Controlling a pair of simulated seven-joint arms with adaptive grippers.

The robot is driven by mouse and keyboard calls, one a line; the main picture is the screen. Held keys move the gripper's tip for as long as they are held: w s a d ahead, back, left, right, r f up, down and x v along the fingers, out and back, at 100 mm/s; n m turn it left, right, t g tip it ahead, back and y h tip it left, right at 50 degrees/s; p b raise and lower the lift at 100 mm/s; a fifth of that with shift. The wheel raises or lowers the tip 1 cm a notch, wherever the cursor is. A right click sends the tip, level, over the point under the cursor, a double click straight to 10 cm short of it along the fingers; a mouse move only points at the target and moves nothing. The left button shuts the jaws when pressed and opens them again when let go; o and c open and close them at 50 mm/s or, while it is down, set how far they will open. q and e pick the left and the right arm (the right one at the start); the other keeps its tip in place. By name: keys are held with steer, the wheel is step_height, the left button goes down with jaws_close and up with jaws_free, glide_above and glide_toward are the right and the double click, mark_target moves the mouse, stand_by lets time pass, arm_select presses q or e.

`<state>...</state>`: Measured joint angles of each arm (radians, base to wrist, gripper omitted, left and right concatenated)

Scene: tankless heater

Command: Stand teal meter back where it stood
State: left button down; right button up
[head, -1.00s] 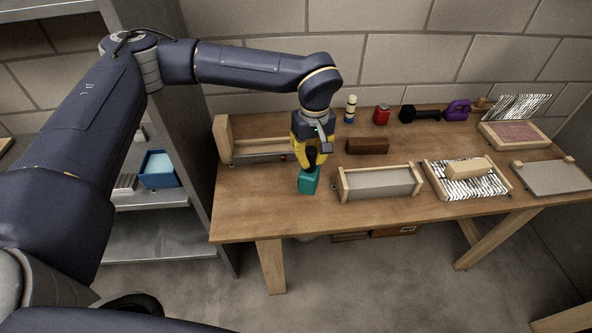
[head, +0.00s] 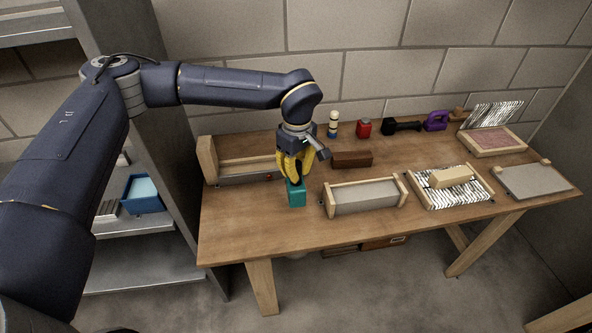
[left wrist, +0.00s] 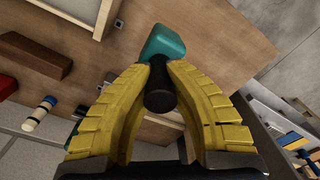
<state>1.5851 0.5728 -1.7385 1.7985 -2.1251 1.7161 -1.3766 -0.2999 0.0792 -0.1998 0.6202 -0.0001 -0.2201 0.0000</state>
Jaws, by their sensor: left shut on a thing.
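The teal meter (head: 297,194) is a small block with a black round stem on top. It is upright at the front left of the wooden bench. My left gripper (head: 294,174) points down over it, its yellow fingers shut on the meter's black stem. In the left wrist view the stem (left wrist: 160,94) is between the fingertips, with the teal body (left wrist: 164,44) beyond. I cannot tell whether the meter's base touches the bench. My right gripper is in neither view.
A grey tray with wooden ends (head: 364,196) stands just right of the meter. A similar wooden-ended holder (head: 206,160) is behind left, and a brown block (head: 352,159) behind right. Bare bench top (head: 245,225) lies in front and to the left.

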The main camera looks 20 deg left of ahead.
mark_target(296, 163)
arm_select(q)
steer(key=shift+f, duration=3.45)
steer(key=c, duration=1.4)
jaws_free()
steer(key=shift+o, duration=0.2)
step_height(296, 163, up, 12)
steer(key=shift+d, duration=0.15)
